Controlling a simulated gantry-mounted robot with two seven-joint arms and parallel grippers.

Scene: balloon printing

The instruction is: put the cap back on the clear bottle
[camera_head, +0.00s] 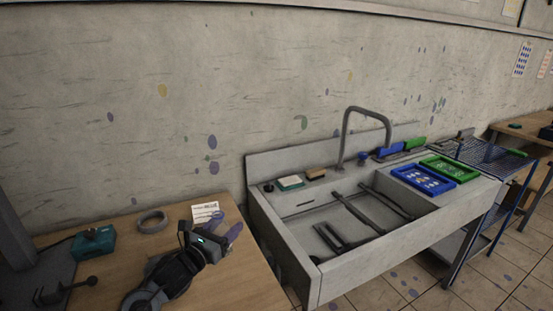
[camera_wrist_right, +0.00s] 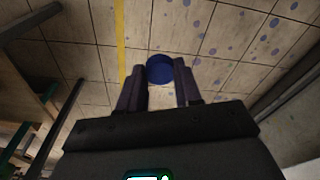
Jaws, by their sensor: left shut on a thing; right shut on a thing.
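My left gripper (camera_head: 228,226) shows in the head view above the right part of the wooden table. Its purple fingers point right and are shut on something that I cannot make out. I cannot pick out the clear bottle in either view. My right gripper (camera_wrist_right: 160,75) shows only in the right wrist view. Its two fingers are shut on a round blue cap (camera_wrist_right: 160,68), with the tiled floor behind it.
The wooden table (camera_head: 240,285) holds a teal device (camera_head: 92,243), a grey ring (camera_head: 152,221) and a white card (camera_head: 205,211). A sink (camera_head: 330,225) with a tall tap stands to the right, with blue (camera_head: 422,179) and green (camera_head: 449,167) trays on its far side.

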